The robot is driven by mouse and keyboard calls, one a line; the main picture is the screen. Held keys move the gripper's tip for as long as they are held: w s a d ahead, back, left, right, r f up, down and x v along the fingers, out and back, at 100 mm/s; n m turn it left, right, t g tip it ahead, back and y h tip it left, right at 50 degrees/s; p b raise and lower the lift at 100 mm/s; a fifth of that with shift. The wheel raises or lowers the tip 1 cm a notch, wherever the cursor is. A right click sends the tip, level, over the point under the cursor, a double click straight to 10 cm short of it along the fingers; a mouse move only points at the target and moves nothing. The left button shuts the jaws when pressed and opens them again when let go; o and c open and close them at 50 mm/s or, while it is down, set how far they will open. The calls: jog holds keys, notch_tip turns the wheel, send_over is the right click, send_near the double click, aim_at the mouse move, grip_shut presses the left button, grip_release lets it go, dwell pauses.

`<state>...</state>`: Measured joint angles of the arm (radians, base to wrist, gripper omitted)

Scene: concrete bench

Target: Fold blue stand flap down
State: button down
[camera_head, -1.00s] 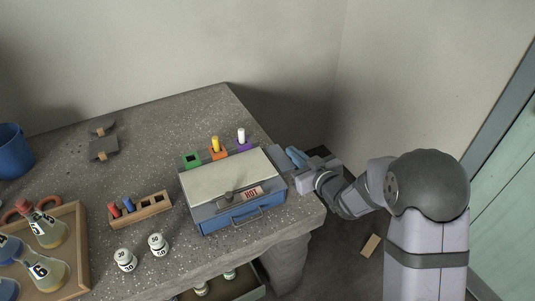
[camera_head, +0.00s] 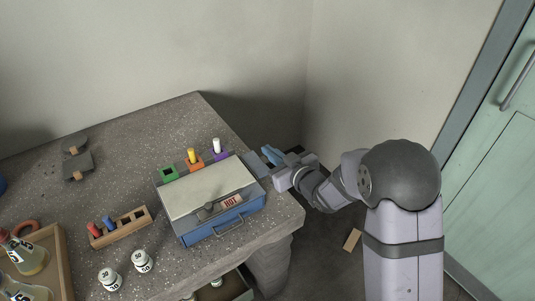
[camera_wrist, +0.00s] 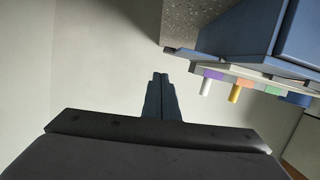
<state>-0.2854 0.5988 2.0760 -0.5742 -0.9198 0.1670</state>
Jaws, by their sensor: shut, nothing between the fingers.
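The blue stand (camera_head: 223,228) is a box on the bench with a pale top, a "HOT" label and a front handle. A flat blue-grey flap (camera_head: 256,165) stands out from its right side towards the bench edge. In the wrist view the stand (camera_wrist: 245,32) is at upper right, with the flap (camera_wrist: 181,51) at its near end. Its exact angle is hard to tell. My gripper (camera_head: 268,154) is just beyond the flap's outer side, past the bench edge. In the wrist view its fingers (camera_wrist: 160,76) are shut and empty, apart from the flap.
Green, orange and purple holders (camera_head: 194,160) with yellow and white sticks line the stand's back. A wooden rack (camera_head: 120,228), two white weights (camera_head: 143,261) and a flask tray (camera_head: 62,262) lie left. A wall (camera_head: 350,80) rises behind; free air lies right of the bench.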

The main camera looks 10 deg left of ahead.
jog(key=r+v, duration=0.1)
jog(key=v, duration=0.9)
jog(key=shift+r, duration=0.1)
